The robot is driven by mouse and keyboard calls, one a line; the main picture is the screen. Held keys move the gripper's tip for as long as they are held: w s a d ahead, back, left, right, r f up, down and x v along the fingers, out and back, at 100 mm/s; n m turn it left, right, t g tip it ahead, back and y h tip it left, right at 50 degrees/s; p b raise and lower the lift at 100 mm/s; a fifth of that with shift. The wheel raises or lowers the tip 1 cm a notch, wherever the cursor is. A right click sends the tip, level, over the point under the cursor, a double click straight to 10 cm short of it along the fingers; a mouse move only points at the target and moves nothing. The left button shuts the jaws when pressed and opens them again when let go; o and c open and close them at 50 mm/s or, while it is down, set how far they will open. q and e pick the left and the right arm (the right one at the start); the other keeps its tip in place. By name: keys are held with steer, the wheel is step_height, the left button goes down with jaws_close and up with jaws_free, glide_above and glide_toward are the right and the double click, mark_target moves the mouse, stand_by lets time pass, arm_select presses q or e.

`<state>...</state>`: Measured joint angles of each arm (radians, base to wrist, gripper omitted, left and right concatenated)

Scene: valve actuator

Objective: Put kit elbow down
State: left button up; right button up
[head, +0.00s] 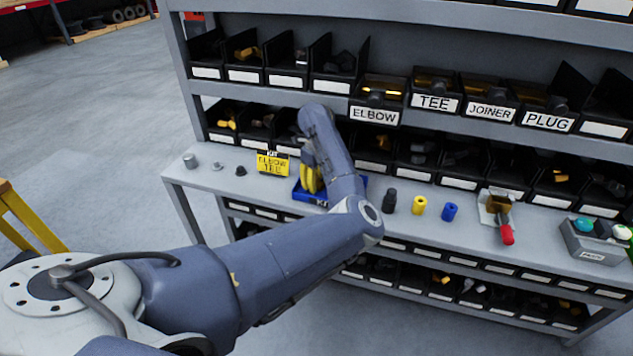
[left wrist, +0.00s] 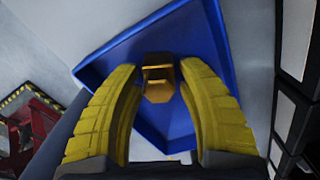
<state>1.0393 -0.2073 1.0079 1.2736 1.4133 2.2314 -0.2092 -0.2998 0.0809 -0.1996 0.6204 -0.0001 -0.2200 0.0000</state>
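The kit elbow (left wrist: 158,80) is a small brass-coloured fitting, seen in the left wrist view against the floor of a blue tray (left wrist: 232,100). My left gripper (left wrist: 159,68) has yellow fingers on both sides of the elbow, with narrow strips of blue showing between, so it looks open. In the head view my left gripper (head: 312,180) points down at the blue tray (head: 306,195) on the shelf's worktop. My arm hides much of the tray, and the elbow cannot be seen there. My right gripper is not in view.
A yellow kit card (head: 272,163) reading ELBOW TEE stands left of the tray. Bins, including the ELBOW bin (head: 375,114), line the shelves above.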

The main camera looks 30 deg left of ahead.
mark_target(317, 175)
arm_select(q)
steer(key=shift+o, duration=0.5)
steer(key=shift+r, duration=0.1)
steer(key=shift+r, duration=0.25)
step_height(317, 175, up, 12)
steer(key=shift+f, duration=0.15)
stand_by(1.1)
